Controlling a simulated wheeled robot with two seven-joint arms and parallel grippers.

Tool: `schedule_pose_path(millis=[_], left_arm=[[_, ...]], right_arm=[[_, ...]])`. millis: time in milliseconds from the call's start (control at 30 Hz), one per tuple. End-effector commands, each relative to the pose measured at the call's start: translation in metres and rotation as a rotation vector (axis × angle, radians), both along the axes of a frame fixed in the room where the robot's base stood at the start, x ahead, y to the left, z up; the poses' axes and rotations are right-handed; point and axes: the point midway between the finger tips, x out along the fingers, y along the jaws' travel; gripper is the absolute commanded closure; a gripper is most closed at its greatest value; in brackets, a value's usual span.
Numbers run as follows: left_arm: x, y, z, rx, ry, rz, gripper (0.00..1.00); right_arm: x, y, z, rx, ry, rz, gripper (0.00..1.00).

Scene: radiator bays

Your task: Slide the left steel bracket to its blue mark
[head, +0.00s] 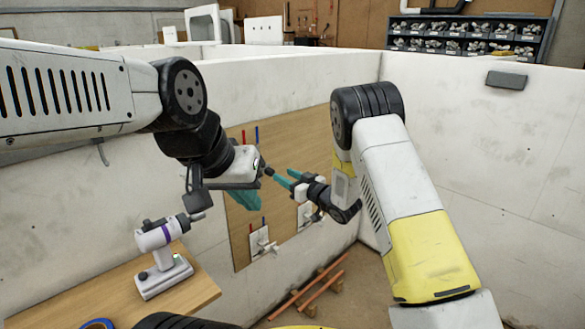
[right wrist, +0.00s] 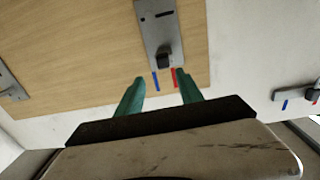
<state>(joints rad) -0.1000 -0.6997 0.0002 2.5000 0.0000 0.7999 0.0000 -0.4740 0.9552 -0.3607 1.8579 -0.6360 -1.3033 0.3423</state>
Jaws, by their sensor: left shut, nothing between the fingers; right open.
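A grey steel bracket (head: 262,243) sits low on the wooden board, left of a second bracket (head: 306,215). A red mark (head: 250,230) and a blue mark (head: 263,222) show just above the left one. My left gripper (head: 250,204) is shut and empty, above the left bracket and in front of the board. My right gripper (head: 285,178) is open and empty, its teal fingers pointing left. In the right wrist view its fingers (right wrist: 159,78) stand either side of a blue mark (right wrist: 155,81) and red marks (right wrist: 174,77), by a bracket (right wrist: 158,28); I cannot tell which bracket this is.
The wooden board (head: 238,238) is on a white wall. More red and blue marks (head: 257,135) show at its top left. A wooden table (head: 195,293) at lower left bears a white device (head: 163,260). Copper-coloured pipes (head: 315,290) lie on the floor below.

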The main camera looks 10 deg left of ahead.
Motion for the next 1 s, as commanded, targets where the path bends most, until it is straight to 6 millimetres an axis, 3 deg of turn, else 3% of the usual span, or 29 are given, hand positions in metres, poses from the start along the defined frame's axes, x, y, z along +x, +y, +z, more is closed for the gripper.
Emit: schedule_pose_path(millis=[167, 600, 1000], left_arm=[[0.0, 0.0, 0.0, 0.0, 0.0, 0.0, 1.0], [0.0, 0.0, 0.0, 0.0, 0.0, 0.0, 1.0], [0.0, 0.0, 0.0, 0.0, 0.0, 0.0, 1.0]], right_arm=[[-0.006, 0.015, -0.012, 0.018, -0.009, 0.049, 0.56], [0.033, 0.064, -0.011, 0.018, -0.011, 0.047, 0.56], [0.04, 0.073, -0.011, 0.018, -0.009, 0.045, 0.56]])
